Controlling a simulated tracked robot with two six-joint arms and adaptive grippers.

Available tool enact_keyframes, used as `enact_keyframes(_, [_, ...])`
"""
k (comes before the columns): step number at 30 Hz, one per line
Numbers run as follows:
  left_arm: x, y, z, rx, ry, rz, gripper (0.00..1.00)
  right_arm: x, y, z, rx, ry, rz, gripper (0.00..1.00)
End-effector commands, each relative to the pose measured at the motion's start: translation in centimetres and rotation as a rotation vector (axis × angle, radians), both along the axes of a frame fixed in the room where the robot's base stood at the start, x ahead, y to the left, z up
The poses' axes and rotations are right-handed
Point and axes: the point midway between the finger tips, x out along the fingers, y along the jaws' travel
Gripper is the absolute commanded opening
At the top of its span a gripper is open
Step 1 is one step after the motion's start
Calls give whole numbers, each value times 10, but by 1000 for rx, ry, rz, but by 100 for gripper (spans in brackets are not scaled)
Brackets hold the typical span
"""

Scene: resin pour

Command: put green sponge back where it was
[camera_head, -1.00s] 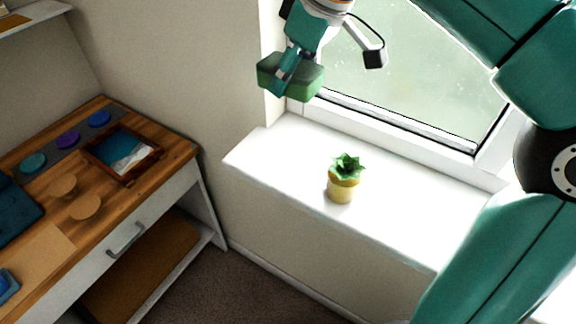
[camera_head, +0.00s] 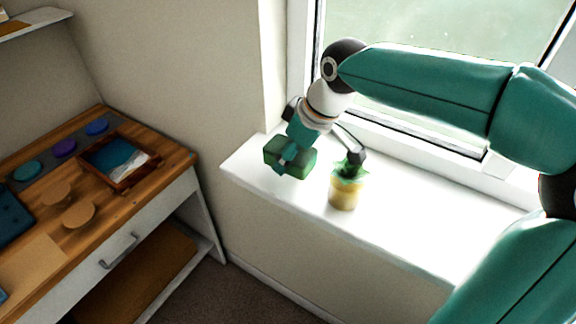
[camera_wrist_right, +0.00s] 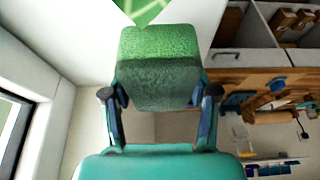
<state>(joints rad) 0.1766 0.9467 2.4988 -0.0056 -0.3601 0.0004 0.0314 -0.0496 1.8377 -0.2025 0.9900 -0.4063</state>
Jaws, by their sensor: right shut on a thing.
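The green sponge (camera_head: 298,161) is held by my right gripper (camera_head: 285,163) above the left part of the white window sill (camera_head: 400,228). I cannot tell whether the sponge touches the sill. In the right wrist view the sponge (camera_wrist_right: 160,66) sits between the two fingers of the right gripper (camera_wrist_right: 160,95), which are shut on its sides. My left gripper is not in view.
A small plant in a yellow pot (camera_head: 344,192) stands on the sill just right of the sponge, close to my right wrist. A wooden desk (camera_head: 165,165) with a framed picture (camera_head: 118,160) stands at the left. The sill's right part is clear.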

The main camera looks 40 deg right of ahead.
Motion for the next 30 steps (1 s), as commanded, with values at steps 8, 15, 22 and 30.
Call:
enact_keyframes(8, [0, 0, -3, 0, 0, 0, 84, 0, 0, -29, 0, 2, 0, 31])
enact_keyframes(15, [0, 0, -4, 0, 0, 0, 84, 0, 0, -29, 0, 1, 0, 31])
enact_keyframes(22, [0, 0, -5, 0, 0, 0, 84, 0, 0, -30, -1, 2, 0, 84])
enact_keyframes(30, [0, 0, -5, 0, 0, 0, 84, 0, 0, -30, 0, 2, 0, 84])
